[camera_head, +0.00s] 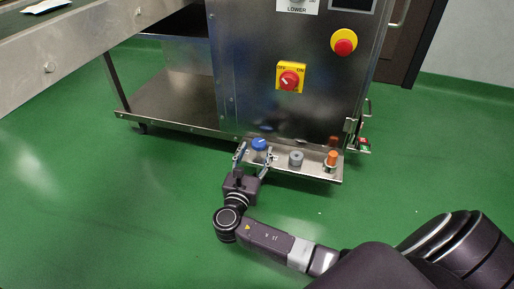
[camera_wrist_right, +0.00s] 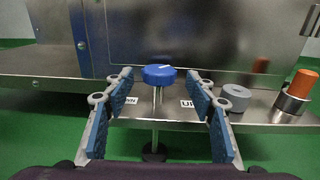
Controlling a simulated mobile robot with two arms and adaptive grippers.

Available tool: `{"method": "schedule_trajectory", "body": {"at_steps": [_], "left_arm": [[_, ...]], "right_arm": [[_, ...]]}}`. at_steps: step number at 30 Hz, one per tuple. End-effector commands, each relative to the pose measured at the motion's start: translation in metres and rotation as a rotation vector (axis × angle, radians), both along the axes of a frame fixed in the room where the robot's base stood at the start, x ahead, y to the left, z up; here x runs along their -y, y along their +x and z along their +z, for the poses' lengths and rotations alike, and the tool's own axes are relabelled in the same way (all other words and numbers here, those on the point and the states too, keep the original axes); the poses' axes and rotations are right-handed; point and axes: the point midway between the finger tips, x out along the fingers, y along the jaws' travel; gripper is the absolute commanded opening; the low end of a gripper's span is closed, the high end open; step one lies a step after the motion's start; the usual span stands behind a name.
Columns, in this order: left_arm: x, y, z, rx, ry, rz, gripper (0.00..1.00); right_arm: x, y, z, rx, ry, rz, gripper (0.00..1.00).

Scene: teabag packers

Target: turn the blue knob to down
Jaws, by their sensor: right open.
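The blue knob (camera_head: 259,144) sits on a narrow steel shelf (camera_head: 312,173) low on the front of the machine. In the right wrist view the blue knob (camera_wrist_right: 159,75) stands on a thin post, with a white line on its top pointing toward the upper right. My right gripper (camera_head: 254,158) is open, its fingers on either side of the knob. In the wrist view the open gripper (camera_wrist_right: 160,90) shows gaps between both fingers and the knob. A label reading "UP" (camera_wrist_right: 188,104) is right of the knob; another label at left is partly hidden by a finger. My left gripper is not in view.
A grey knob (camera_head: 296,159) and an orange knob (camera_head: 331,159) stand on the same shelf to the right. The steel cabinet (camera_head: 250,100) rises behind, with a red-yellow switch (camera_head: 289,78) and a red button (camera_head: 344,42). The green floor (camera_head: 90,220) is clear at left.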

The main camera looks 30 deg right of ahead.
Motion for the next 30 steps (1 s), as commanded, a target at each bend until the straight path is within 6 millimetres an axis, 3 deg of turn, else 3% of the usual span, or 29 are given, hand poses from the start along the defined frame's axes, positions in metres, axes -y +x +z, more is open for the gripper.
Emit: {"method": "schedule_trajectory", "body": {"at_steps": [1, 7, 21, 30], "left_arm": [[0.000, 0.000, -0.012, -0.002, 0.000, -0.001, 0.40], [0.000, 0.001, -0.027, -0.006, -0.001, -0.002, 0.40], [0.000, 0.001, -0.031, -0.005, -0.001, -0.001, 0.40], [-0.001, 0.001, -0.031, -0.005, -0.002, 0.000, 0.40]], "right_arm": [[0.006, 0.006, -0.005, 0.004, 0.000, 0.001, 0.51], [0.023, 0.021, -0.003, 0.004, 0.001, 0.001, 0.51], [0.031, 0.029, 0.000, 0.001, 0.001, 0.002, 0.50], [0.031, 0.028, 0.000, 0.001, 0.002, 0.002, 0.17]]}}
